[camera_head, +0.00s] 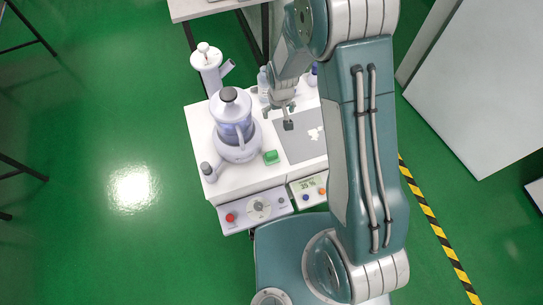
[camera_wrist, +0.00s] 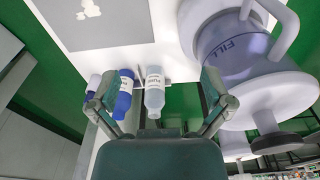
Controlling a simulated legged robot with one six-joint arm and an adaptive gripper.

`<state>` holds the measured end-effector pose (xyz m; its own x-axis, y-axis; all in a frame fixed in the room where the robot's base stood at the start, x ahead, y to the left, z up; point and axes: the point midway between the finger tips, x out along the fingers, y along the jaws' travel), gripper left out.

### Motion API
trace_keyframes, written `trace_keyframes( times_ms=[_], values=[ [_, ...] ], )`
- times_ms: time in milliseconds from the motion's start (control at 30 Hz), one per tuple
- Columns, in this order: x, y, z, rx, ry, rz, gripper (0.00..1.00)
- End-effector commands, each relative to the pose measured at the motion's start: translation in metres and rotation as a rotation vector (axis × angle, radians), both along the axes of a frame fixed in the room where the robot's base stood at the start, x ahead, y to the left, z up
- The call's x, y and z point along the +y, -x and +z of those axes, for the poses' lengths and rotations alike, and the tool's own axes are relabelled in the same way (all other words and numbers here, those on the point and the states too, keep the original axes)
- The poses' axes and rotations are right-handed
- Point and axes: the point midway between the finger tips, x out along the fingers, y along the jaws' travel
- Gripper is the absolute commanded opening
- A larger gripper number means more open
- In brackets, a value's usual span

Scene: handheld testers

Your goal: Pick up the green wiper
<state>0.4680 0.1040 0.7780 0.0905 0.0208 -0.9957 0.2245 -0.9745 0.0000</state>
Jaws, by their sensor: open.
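The green wiper (camera_head: 270,157) is a small green block lying on the white bench top (camera_head: 238,177), close to its front edge and right of the round appliance. I cannot make it out in the wrist view. My gripper (camera_head: 278,118) is above the bench, behind the wiper and apart from it. In the wrist view my gripper (camera_wrist: 163,102) has its two fingers spread wide with nothing held between them.
A round appliance with a bluish tank (camera_head: 232,130) stands left of the wiper. A grey plate (camera_head: 297,151) with white pieces lies right. A white-labelled bottle (camera_wrist: 154,92) and a blue bottle (camera_wrist: 123,95) stand nearby. Control boxes (camera_head: 257,208) sit along the front.

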Motion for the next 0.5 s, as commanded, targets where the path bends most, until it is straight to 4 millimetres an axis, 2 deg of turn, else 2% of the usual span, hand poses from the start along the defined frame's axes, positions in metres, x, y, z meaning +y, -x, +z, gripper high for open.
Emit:
trace_keyframes(
  times_ms=[33, 233, 333, 500],
  values=[
    [0.004, 0.003, -0.021, 0.021, 0.005, 0.009, 1.00],
    [0.015, 0.013, -0.090, 0.067, 0.017, 0.037, 1.00],
    [0.018, 0.018, -0.113, 0.081, 0.021, 0.047, 1.00],
    [0.019, 0.023, -0.132, 0.092, 0.024, 0.054, 1.00]
  ],
)
